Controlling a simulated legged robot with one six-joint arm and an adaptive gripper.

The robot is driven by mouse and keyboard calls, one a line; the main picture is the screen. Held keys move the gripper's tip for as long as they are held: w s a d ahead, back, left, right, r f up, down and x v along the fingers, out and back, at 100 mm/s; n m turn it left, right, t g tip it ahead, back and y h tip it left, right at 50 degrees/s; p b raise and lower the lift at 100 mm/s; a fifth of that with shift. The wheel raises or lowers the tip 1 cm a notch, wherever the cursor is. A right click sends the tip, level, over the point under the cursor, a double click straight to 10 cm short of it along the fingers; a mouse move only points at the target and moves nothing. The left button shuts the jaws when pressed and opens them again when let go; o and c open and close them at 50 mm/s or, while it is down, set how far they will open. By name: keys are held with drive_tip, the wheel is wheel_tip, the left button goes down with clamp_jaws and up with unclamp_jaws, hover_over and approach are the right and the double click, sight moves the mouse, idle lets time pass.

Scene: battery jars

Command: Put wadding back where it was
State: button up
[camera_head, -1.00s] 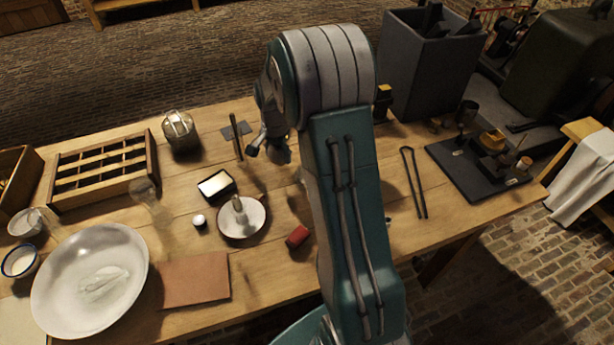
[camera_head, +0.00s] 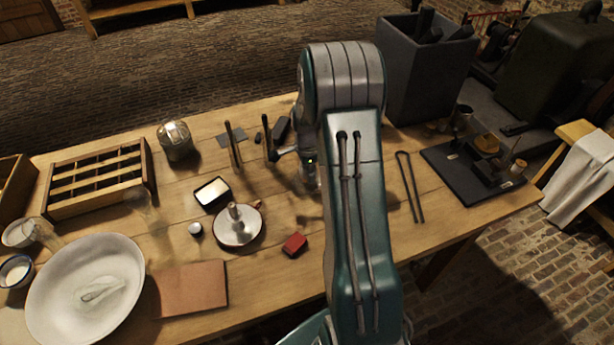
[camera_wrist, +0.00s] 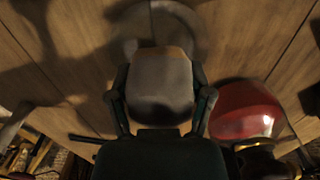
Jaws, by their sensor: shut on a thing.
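In the wrist view my gripper (camera_wrist: 160,97) is closed around a soft-looking grey block (camera_wrist: 160,76), which I take to be the wadding. It sits between the two fingers, with a brownish far edge, above the wooden table. The shadows make its height over the table hard to tell. In the head view my arm hides most of the gripper and the held piece. The wadding's former place cannot be made out.
The table holds a candlestick (camera_head: 238,225), a red block (camera_head: 294,244), a small white-filled tray (camera_head: 213,193), a glass jar (camera_head: 177,140), an upright dark rod (camera_head: 233,145) and tongs (camera_head: 411,187). A rounded red thing (camera_wrist: 245,108) is close right in the wrist view.

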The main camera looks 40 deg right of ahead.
drive_tip(key=shift+f, duration=1.1)
drive_tip(key=o, duration=1)
